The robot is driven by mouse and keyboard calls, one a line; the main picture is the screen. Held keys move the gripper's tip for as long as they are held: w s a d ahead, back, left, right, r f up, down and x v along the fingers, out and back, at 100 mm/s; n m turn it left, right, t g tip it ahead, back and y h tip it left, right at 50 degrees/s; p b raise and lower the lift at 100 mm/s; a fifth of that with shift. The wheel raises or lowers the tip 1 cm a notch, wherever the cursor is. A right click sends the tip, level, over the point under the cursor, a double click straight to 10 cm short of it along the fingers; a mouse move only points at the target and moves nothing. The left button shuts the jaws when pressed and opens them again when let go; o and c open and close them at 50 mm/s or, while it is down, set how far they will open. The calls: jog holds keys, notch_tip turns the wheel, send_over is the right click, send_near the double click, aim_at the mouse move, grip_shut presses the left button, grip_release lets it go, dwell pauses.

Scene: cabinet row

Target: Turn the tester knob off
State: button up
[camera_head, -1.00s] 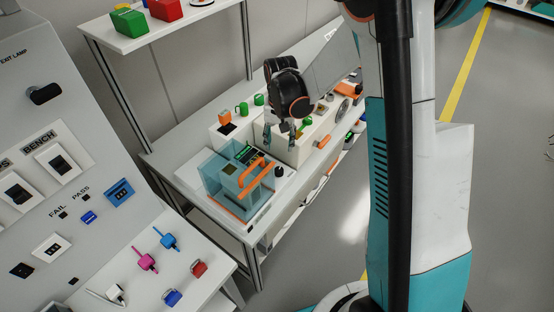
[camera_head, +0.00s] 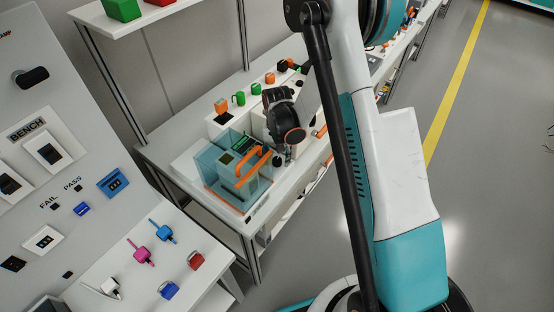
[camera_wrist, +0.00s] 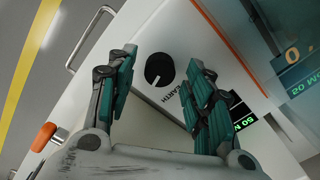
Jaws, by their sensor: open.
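The tester knob (camera_wrist: 159,69) is a round black dial with a white pointer line, on a white panel beside the printed word EARTH. In the wrist view my gripper (camera_wrist: 162,60) is open, its teal fingers to either side of the knob with no clear contact; the depth gap cannot be told. In the head view the tester (camera_head: 232,166) is a box with a see-through teal cover and an orange handle (camera_head: 254,167). My gripper (camera_head: 283,155) is just right of it and hides most of the knob's area.
Lit green displays (camera_wrist: 240,118) lie close to the right finger. A metal handle (camera_wrist: 88,38) and an orange knob (camera_wrist: 45,137) are at the left. In the head view several small coloured items stand behind the tester, and a sloped switch panel (camera_head: 60,100) is at the left.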

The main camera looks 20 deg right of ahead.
jog(key=shift+f, duration=0.5)
jog(key=c, duration=1)
jog(key=shift+c, duration=0.2)
